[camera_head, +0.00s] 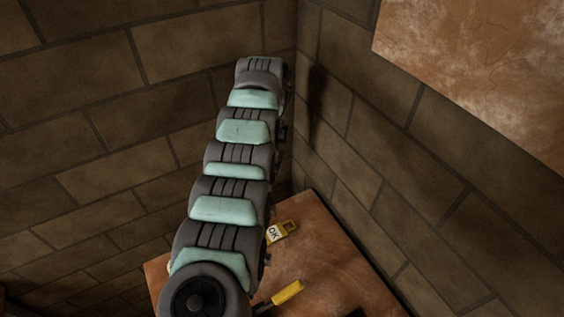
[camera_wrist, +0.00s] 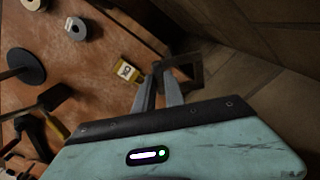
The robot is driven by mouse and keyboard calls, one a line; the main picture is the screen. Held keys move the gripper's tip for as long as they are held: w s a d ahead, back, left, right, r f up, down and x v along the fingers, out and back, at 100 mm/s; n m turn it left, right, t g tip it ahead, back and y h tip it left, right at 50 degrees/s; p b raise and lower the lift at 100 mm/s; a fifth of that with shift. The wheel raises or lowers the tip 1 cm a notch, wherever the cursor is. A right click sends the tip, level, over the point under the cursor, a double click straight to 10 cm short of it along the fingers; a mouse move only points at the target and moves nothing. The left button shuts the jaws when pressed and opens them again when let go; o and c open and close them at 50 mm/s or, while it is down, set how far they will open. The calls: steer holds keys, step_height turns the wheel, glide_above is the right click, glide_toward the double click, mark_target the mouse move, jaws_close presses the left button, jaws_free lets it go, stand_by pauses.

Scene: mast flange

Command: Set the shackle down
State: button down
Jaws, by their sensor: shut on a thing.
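My gripper (camera_wrist: 158,80) is shut on the shackle (camera_wrist: 196,66), a dark, squared, U-shaped piece at its fingertips in the wrist view. The shackle extends to the right of the fingers, in front of the block wall and by the edge of the rust-brown table (camera_wrist: 108,100). I cannot tell its height or whether it touches anything. In the head view my arm hides the gripper, and the shackle cannot be made out.
A yellow tag (camera_wrist: 125,70) marked OK lies on the table just left of the fingers. Two rings (camera_wrist: 76,28) (camera_wrist: 35,4), a black disc (camera_wrist: 24,66) and dark tools (camera_wrist: 48,103) are farther left. A yellow-handled tool (camera_head: 287,293) lies on the table; block walls (camera_head: 370,150) stand behind.

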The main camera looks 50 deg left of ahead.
steer(key=s+a+n, duration=0.2)
steer(key=s+n, duration=0.1)
steer(key=shift+a+f+n, duration=0.2)
steer(key=shift+f+n, duration=0.1)
steer(key=shift+s+a+f+n+b, duration=0.1)
steer(key=shift+s+a+n+b, duration=0.05)
steer(key=shift+s+a+n, duration=0.3)
steer(key=shift+s+a+f+n+b, duration=0.1)
steer(key=shift+s+a+n+b, duration=0.1)
steer(key=shift+s+n, duration=0.35)
steer(key=shift+s, duration=0.1)
